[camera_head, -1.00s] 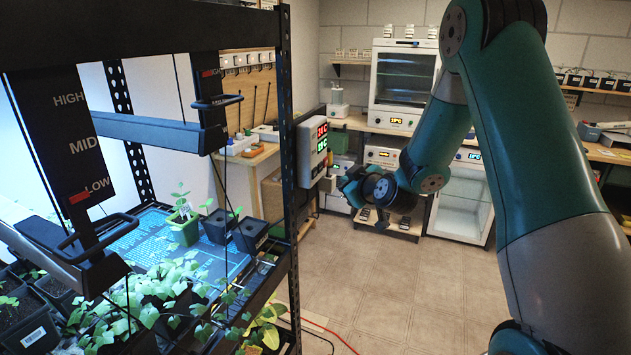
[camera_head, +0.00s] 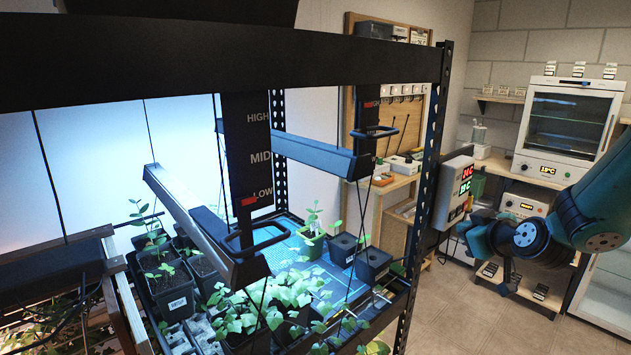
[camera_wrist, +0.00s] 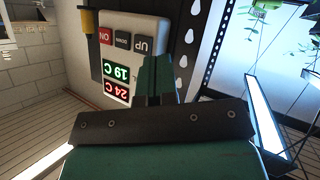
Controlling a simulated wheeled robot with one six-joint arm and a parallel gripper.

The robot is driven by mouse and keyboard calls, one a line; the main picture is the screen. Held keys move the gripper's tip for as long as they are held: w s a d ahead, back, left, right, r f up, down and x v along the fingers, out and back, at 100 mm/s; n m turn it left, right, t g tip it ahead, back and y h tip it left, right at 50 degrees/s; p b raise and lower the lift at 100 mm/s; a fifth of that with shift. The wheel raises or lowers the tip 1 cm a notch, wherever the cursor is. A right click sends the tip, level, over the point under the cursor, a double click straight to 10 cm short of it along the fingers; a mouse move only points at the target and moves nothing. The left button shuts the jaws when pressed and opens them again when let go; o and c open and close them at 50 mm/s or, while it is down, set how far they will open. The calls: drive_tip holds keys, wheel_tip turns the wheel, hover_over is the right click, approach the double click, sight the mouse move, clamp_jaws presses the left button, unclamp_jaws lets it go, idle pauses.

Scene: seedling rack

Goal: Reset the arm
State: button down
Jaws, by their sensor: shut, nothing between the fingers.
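My gripper (camera_wrist: 157,78) shows in the wrist view as two dark green fingers closed together with nothing between them. They point toward a white control box (camera_wrist: 132,40), which looks upside down there. The box has a red 24 C display, a green 19 C display and buttons marked ON, DOWN and UP. In the head view the control box (camera_head: 447,205) is fixed to the rack's right post. My arm comes in from the right edge, and its wrist end is just right of and below the box. The fingertips are hard to make out there, and I cannot tell whether they touch the box.
The black seedling rack (camera_head: 427,165) fills the left and middle, with lamp bars (camera_head: 205,225) above potted seedlings (camera_head: 170,285). Its sliders read HIGH, MID and LOW. A white glass-front cabinet (camera_head: 570,115) stands at the back right. Open floor (camera_head: 490,325) lies right of the rack.

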drive_tip(key=s+a+r+n+g+y, duration=0.1)
drive_tip(key=s+a+g+y, duration=0.15)
drive_tip(key=a, duration=0.35)
drive_tip(key=s+a+r+g+y, duration=0.1)
drive_tip(key=s+a+r, duration=0.1)
drive_tip(key=s+a, duration=0.3)
drive_tip(key=s+a+r+g, duration=0.1)
drive_tip(key=s+a+g, duration=0.3)
drive_tip(key=s, duration=0.8)
drive_tip(key=s+a+r+n+g+b, duration=0.1)
drive_tip(key=s+a+g, duration=0.4)
drive_tip(key=s, duration=0.8)
drive_tip(key=shift+s+a+g+h, duration=0.15)
drive_tip(key=shift+s+g+h, duration=0.1)
drive_tip(key=shift+g+h, duration=0.1)
drive_tip(key=shift+a, duration=0.1)
